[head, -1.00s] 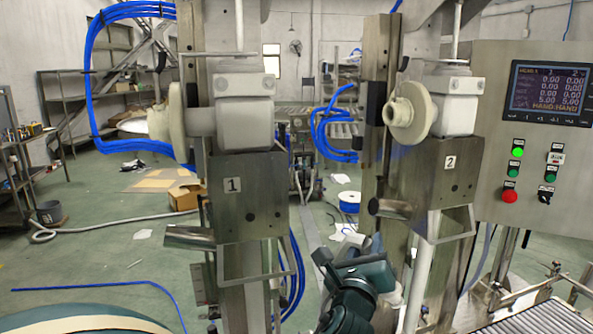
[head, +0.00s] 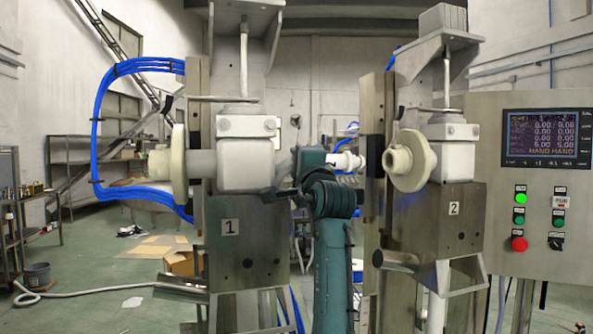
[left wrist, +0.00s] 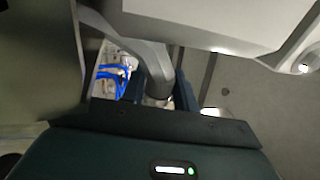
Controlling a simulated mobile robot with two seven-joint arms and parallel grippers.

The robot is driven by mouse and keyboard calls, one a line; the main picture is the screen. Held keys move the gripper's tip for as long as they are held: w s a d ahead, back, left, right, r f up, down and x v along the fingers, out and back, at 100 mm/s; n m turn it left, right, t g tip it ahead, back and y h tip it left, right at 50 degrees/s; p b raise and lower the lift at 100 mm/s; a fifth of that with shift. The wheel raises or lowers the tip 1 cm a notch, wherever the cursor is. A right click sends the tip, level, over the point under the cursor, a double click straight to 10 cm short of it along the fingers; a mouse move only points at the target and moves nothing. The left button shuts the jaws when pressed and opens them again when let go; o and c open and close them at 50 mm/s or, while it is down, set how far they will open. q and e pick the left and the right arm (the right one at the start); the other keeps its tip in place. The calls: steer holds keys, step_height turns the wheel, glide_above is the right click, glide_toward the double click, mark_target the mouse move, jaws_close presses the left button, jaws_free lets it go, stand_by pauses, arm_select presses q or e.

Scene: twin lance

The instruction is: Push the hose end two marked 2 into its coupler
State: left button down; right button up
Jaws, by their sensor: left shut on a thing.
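My left gripper (head: 328,160) is raised on its teal arm between the two stations. It is shut on a white hose end (head: 347,161), which sticks out to its right. In the left wrist view, a grey round part shows between the dark fingers (left wrist: 158,92); its outer end is hidden. The coupler of station 2 is a cream flanged ring (head: 402,161) on the white block above the plate marked 2. The hose end is left of this coupler at nearly the same picture height, apart from it. Any mark on the hose end cannot be read. My right gripper is not in view.
Station 1, with its white block (head: 246,165) and cream flange (head: 178,165), stands close to the left of my gripper. A steel post (head: 372,190) stands between the hose end and coupler 2 in the picture. A control panel (head: 530,190) is at the right.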

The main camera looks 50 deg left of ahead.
mark_target(329, 162)
arm_select(q)
steer(key=shift+r, duration=0.15)
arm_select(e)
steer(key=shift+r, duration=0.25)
arm_select(q)
steer(key=shift+r+p, duration=0.1)
steer(key=shift+p, duration=0.3)
steer(key=shift+d, duration=0.1)
steer(key=shift+w+d, duration=0.1)
steer(key=shift+w, duration=0.15)
steer(key=shift+w+d+p, duration=0.3)
steer(key=shift+w+p, duration=0.05)
steer(key=shift+w, duration=0.25)
steer(key=shift+w+d+p, duration=0.3)
steer(key=shift+w, duration=0.25)
steer(key=shift+w+d, duration=0.3)
steer(key=shift+w, duration=0.25)
steer(key=shift+w+d, duration=0.3)
steer(key=shift+w, duration=0.2)
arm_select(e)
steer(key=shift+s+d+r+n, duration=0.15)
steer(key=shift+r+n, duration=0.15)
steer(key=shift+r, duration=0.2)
arm_select(q)
steer(key=shift+p, duration=1.05)
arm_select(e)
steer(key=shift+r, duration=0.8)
